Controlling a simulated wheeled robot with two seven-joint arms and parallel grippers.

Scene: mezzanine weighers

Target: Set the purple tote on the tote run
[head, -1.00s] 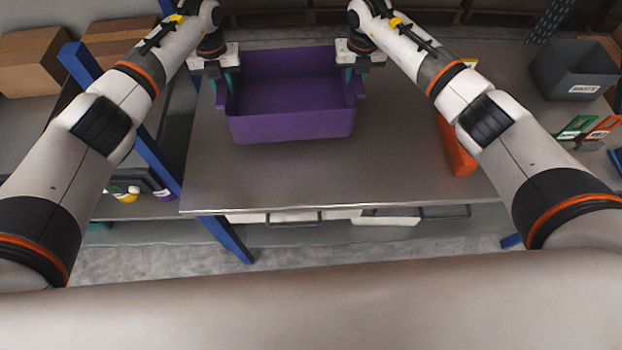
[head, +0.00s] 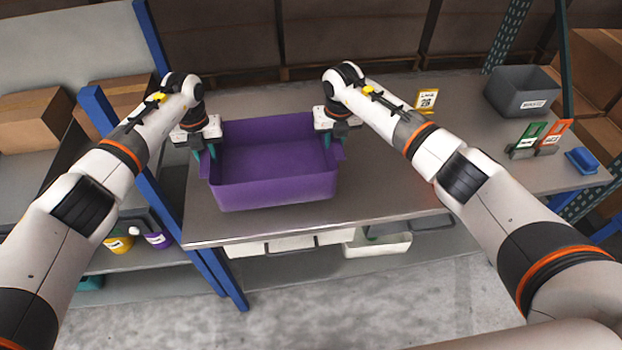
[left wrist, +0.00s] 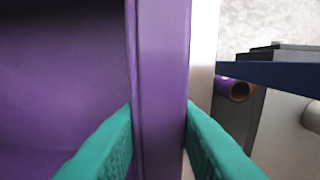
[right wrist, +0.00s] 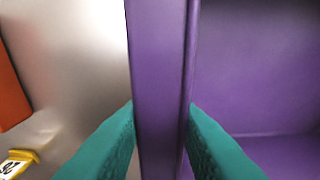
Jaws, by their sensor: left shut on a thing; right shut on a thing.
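The purple tote (head: 275,190) is upright and looks empty, over the left part of a grey metal bench (head: 390,190). I cannot tell whether its base touches the bench. My left gripper (head: 206,152) is shut on its left rim; the left wrist view shows teal fingers on both sides of that purple wall (left wrist: 160,70). My right gripper (head: 330,138) is shut on its right rim, and the right wrist view shows that wall (right wrist: 160,70) between the fingers. I cannot tell which surface is the tote run.
A grey bin (head: 522,95), a yellow tag (head: 427,100), green (head: 530,135) and orange (head: 556,134) tag stands and a blue tray (head: 582,161) are on the right. Cardboard boxes (head: 32,118) sit on left shelving with a blue post (head: 160,185). White bins (head: 375,245) are below the bench.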

